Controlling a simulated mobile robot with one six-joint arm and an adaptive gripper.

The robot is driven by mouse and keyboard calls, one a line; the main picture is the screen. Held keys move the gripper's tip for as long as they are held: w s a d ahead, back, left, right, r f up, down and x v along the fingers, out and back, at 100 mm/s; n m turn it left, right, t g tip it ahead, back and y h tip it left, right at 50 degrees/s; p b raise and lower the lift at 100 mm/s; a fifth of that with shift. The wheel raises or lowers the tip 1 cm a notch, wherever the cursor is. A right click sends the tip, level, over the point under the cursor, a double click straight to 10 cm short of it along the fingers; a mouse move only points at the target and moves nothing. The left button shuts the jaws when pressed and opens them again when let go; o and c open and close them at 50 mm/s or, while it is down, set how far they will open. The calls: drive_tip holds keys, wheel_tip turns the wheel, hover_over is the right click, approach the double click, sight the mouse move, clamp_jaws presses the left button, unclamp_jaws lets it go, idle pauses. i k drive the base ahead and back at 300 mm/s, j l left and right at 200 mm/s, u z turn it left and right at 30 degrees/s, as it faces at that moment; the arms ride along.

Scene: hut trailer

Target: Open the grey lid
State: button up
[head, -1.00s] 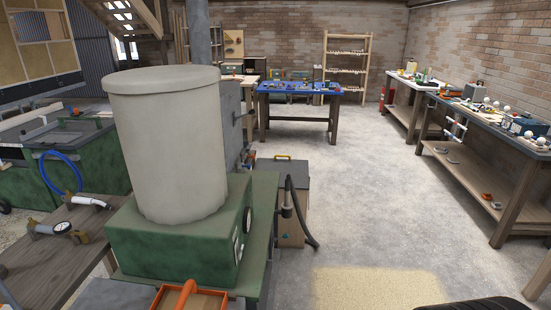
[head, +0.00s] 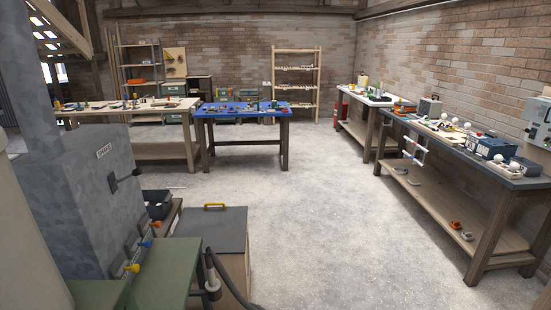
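A wooden box (head: 233,280) stands on the floor at the lower middle of the head view. A flat grey lid (head: 208,232) lies closed on top of it. The lid has a yellow handle (head: 214,206) near its far edge. The near left part of the box is hidden behind a green bench and a dark hose. My gripper is not in view.
A grey metal cabinet (head: 75,185) and a green bench (head: 165,268) fill the left foreground. A dark hose (head: 228,285) hangs beside the box. A blue-topped table (head: 243,112) and a long workbench (head: 470,160) stand farther off. The concrete floor (head: 330,220) is clear.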

sight(223, 228)
drive_tip(key=i+z, duration=0.1)
drive_tip(key=i, duration=0.55)
drive_tip(key=i+j, duration=0.15)
drive_tip(key=i, duration=0.5)
drive_tip(key=i+j+z, duration=0.15)
drive_tip(key=i, duration=0.5)
drive_tip(key=i+u, duration=0.35)
drive_tip(key=i+l+u, duration=0.1)
drive_tip(key=i+u, duration=0.3)
drive_tip(key=i+l+u, duration=0.2)
drive_tip(key=i+u, duration=0.15)
drive_tip(key=i, duration=0.15)
drive_tip(key=i+l+u, duration=0.35)
drive_tip(key=i+u, duration=0.45)
drive_tip(key=i+l+u, duration=0.1)
drive_tip(key=i+u, duration=0.15)
drive_tip(key=u, duration=0.2)
